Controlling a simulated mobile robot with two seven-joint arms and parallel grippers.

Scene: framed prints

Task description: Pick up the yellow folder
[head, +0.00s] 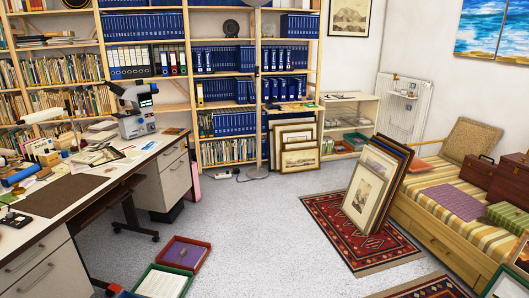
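I cannot make out a yellow folder for certain. Neither of my grippers is in the head view.
A desk (68,213) with a microscope (134,108) and papers stands at left. Trays (184,254) lie on the floor by it. Framed prints (370,190) lean on a red rug (335,222), beside a striped daybed (440,214). The grey floor (250,225) between is clear.

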